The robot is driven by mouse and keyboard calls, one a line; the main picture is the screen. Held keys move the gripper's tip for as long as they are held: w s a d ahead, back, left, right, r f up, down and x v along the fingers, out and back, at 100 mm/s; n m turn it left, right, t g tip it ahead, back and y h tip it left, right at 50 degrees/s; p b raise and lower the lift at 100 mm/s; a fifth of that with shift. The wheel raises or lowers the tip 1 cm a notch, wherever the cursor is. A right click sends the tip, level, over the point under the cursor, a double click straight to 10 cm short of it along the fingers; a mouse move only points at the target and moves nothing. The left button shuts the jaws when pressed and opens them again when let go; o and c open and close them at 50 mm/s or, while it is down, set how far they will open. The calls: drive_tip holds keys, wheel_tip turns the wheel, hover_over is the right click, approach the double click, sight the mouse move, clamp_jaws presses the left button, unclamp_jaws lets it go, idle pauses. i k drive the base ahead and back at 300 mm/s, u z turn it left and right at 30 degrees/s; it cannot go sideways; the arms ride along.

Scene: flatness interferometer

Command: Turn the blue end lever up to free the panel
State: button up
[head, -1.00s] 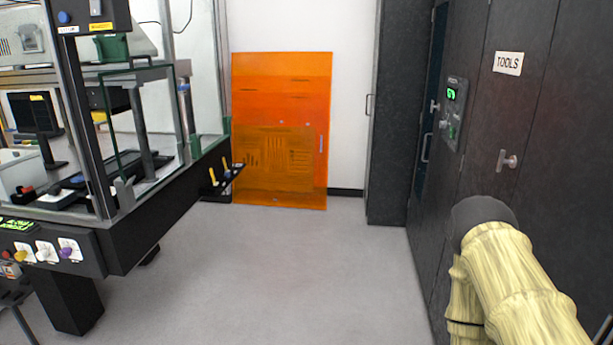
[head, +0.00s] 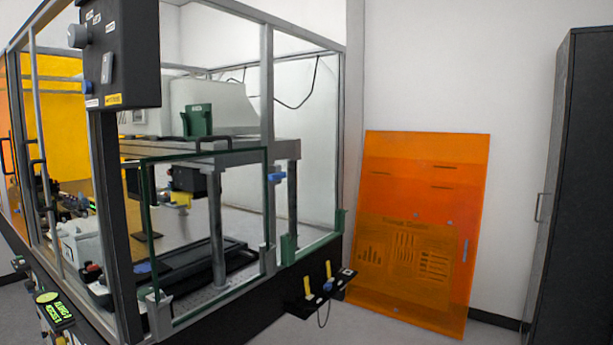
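A small blue lever (head: 277,177) sits on the right upright of a clear, green-edged panel (head: 240,206) on the near end of the machine enclosure. It looks roughly level, pointing right. The panel stands upright in the metal frame, with grey brackets at its lower corners. My gripper is not in view.
The enclosure's dark lower beam (head: 235,318) carries a small black shelf (head: 312,303) with yellow-handled tools. An orange sheet (head: 415,230) leans on the wall. A dark cabinet (head: 580,190) stands right. Some floor shows between.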

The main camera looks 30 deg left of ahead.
sight(280, 175)
drive_tip(key=i, duration=0.65)
drive_tip(key=u, duration=1.65)
drive_tip(key=k, duration=0.4)
drive_tip(key=z, duration=0.95)
drive_tip(key=i, duration=1.1)
drive_tip(key=u, duration=0.5)
